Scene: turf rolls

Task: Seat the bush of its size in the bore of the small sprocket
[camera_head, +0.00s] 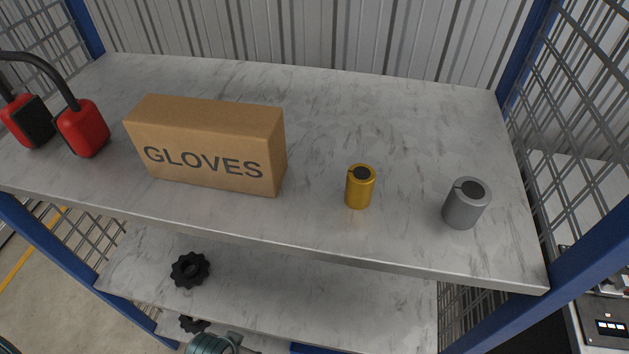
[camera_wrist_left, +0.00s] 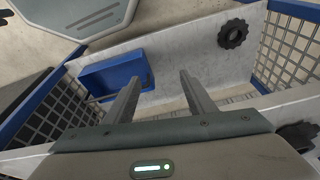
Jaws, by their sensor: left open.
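A gold bush (camera_head: 360,188) and a wider grey bush (camera_head: 464,205) stand upright and apart on the upper shelf, each with a dark round opening and a slit on top. A black toothed sprocket (camera_head: 190,270) is on the lower shelf in the head view. Another black toothed part (camera_head: 193,324) shows below it, partly hidden. In the left wrist view a black sprocket (camera_wrist_left: 233,34) is at the upper right and another (camera_wrist_left: 297,136) at the right edge. I cannot tell which is the small one. My left gripper (camera_wrist_left: 160,82) is open and empty, apart from both. My right gripper is out of view.
A cardboard gloves box (camera_head: 208,145) and red-and-black ear muffs (camera_head: 82,128) occupy the left of the upper shelf (camera_head: 410,115). A blue bin (camera_wrist_left: 117,75) shows beyond my left fingers. Blue posts and wire mesh bound the shelf sides. The lower shelf's middle is clear.

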